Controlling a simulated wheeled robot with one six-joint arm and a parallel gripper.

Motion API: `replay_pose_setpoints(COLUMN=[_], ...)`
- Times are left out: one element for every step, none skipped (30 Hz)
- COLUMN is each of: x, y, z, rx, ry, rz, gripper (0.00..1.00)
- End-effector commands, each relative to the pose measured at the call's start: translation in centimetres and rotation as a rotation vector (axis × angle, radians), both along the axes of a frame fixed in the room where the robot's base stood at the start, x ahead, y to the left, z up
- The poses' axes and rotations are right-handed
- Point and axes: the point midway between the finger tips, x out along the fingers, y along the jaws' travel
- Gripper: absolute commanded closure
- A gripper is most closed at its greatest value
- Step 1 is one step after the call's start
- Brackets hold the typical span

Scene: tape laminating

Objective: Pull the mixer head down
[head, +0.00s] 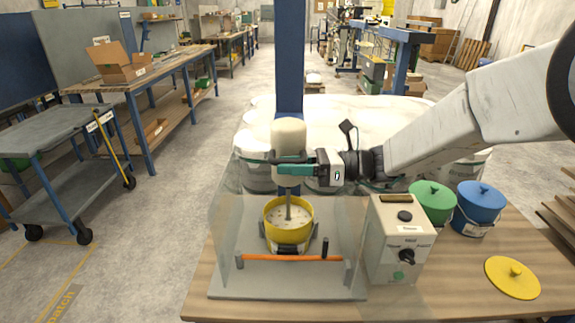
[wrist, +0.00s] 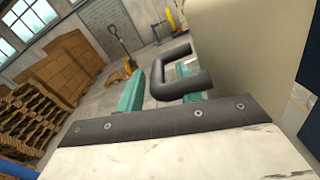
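The cream mixer head (head: 289,136) sits on a blue column, with its stirrer shaft (head: 288,208) reaching down into the yellow pot (head: 289,222). The head also fills the upper right of the wrist view (wrist: 245,60). A black U-shaped handle (wrist: 188,86) sticks out from its side. In the wrist view, one teal finger of my gripper (wrist: 158,86) is on the handle bar's outer side and the other is inside the loop. I cannot tell whether they press on it.
A clear guard (head: 232,215) with an orange bar (head: 290,258) stands around the pot. A control box (head: 398,240) stands to its right. Green (head: 432,203) and blue (head: 480,210) lidded pots and a yellow lid (head: 512,277) are farther right on the table.

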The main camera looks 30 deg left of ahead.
Motion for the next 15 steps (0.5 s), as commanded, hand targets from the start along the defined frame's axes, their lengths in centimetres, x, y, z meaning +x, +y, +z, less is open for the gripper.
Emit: replay_pose_setpoints(x=[0.5, 0.7, 1.0, 1.3, 1.5, 1.9, 2.1, 2.3, 2.6, 2.8, 2.9, 3.1, 3.2, 3.2, 3.3], y=[-0.7, -1.1, -1.7, -2.2, -2.7, -3.3, -3.8, -4.2, -4.7, -5.0, -5.3, -5.7, -5.8, -6.0, -6.1], z=[0.0, 0.0, 0.0, 0.0, 0.0, 0.0, 0.0, 0.0, -0.1, -0.1, -0.1, -0.1, -0.1, -0.1, -0.1], rx=[0.000, 0.001, 0.001, 0.000, 0.000, 0.000, 0.000, 0.000, -0.001, -0.001, -0.001, -0.001, 0.000, 0.000, -0.001], ry=[0.000, 0.001, 0.001, 0.001, 0.001, 0.001, 0.001, 0.001, 0.001, 0.001, 0.001, 0.002, 0.002, 0.002, 0.002], rz=[-0.003, -0.003, -0.004, -0.005, -0.004, -0.003, -0.004, -0.004, -0.003, -0.003, -0.003, -0.002, -0.002, -0.002, -0.001], gripper=[0.64, 0.64, 0.64, 0.64, 0.64, 0.64, 0.64, 0.64, 0.64, 0.64, 0.64, 0.64, 0.64, 0.64, 0.64])
